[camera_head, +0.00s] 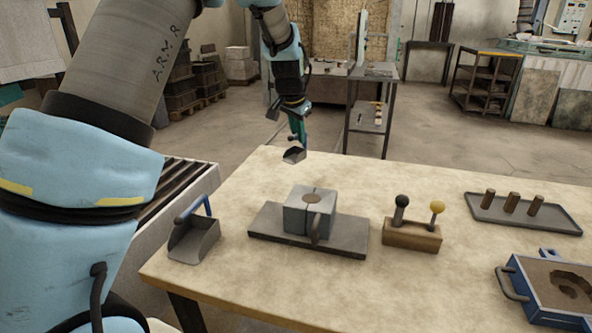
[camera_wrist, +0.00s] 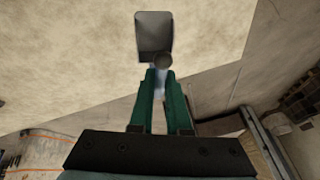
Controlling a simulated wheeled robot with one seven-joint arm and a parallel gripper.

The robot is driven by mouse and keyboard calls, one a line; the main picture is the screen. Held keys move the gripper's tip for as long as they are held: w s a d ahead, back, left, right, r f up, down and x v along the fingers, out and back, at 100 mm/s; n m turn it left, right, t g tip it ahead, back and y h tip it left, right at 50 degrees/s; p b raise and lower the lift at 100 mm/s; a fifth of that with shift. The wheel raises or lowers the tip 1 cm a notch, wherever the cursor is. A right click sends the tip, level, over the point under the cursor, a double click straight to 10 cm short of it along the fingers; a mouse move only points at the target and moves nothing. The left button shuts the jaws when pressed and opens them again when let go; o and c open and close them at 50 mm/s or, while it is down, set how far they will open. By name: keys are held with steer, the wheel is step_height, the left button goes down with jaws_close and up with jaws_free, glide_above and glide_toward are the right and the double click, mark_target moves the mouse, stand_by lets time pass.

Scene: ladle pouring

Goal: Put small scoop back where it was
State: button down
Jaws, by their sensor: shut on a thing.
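The small scoop (camera_head: 293,155) is a small grey metal pan, held in the air near the back left edge of the table. My gripper (camera_head: 298,137) is shut on its handle, which is mostly hidden by the fingers. In the wrist view the scoop (camera_wrist: 155,32) points ahead, beyond the green fingers of my gripper (camera_wrist: 161,85), with the pale tabletop below. A larger grey scoop (camera_head: 194,240) with a blue handle rests at the table's front left corner.
A grey two-part block (camera_head: 298,212) stands on a dark plate (camera_head: 268,229) mid-table. A wooden block (camera_head: 411,236) holds black- and yellow-knobbed tools. A tray (camera_head: 540,222) with several brown cylinders and a blue-framed box (camera_head: 530,284) are at right. The back left tabletop is clear.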

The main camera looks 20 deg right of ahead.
mark_target(298, 156)
steer(key=shift+f+p, duration=0.5)
steer(key=shift+f, duration=3)
steer(key=shift+f, duration=0.15)
steer(key=c, duration=0.9)
jaws_free()
steer(key=shift+a+r, duration=0.1)
steer(key=shift+r, duration=0.4)
steer(key=b+v, duration=0.1)
steer(key=v, duration=1)
steer(key=shift+s+a+r+b, duration=0.1)
steer(key=shift+s+a+b, duration=0.05)
steer(key=shift+b, duration=0.15)
